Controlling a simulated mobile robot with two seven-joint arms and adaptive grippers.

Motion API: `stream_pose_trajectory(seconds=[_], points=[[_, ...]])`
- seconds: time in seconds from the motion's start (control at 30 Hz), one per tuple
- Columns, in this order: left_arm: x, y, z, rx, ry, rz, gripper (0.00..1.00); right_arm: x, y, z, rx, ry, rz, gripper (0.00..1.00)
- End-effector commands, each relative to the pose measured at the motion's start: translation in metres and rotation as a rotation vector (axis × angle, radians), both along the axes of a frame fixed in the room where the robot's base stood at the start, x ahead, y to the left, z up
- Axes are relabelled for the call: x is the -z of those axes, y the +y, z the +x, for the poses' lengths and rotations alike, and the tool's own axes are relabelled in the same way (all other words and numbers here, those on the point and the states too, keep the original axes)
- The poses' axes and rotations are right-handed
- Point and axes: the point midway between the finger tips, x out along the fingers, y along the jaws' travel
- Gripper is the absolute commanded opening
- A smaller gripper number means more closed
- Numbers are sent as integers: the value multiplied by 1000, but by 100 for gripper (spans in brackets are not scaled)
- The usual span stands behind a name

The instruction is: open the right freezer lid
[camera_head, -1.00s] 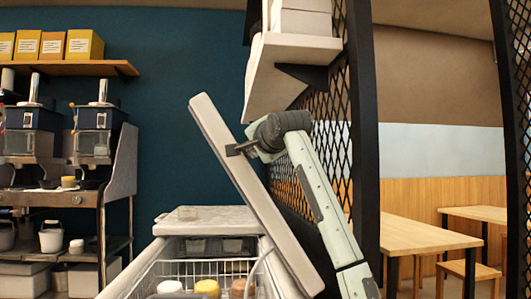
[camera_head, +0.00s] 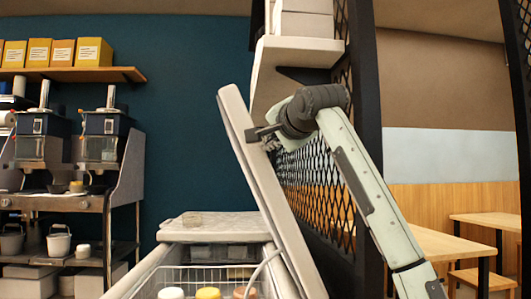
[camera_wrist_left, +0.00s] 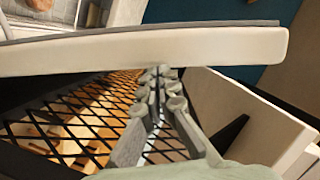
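The right freezer lid (camera_head: 262,185) is a pale slab raised steeply from the freezer and leaning up to the left in the head view. Its long pale edge (camera_wrist_left: 90,54) spans the left wrist view. My left gripper (camera_head: 262,133) is by the upper part of the lid, with a dark finger at its edge. In the left wrist view the fingers (camera_wrist_left: 158,76) are close together with nothing visible between them, their tips at the lid's edge. Exact contact is hidden. My right gripper is not in view.
The other freezer lid (camera_head: 205,228) lies flat behind, with a small item on it. A wire basket with several tubs (camera_head: 208,293) is in the open freezer. A black lattice screen (camera_head: 318,190) and white shelf (camera_head: 290,55) stand close behind the lid and gripper.

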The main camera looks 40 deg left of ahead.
Motion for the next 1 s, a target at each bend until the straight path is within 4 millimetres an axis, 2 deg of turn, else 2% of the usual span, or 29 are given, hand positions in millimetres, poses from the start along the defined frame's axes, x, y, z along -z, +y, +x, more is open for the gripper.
stream_pose_trajectory(seconds=[0.1,0.23,0.3,0.37,0.5,0.63,0.77,1.0], points=[[-1,-20,-8,5,0,0,0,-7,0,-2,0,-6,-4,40],[-3,-32,-15,3,2,1,0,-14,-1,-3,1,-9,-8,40],[-4,-38,-11,5,13,7,0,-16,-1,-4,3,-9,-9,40],[-2,-47,5,8,45,29,0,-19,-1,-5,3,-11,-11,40],[7,-77,59,6,148,110,0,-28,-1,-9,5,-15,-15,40],[12,-93,88,5,198,159,0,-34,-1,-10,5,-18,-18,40],[12,-85,96,4,201,164,0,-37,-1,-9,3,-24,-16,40],[15,-41,116,4,203,163,0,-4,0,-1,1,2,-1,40]])
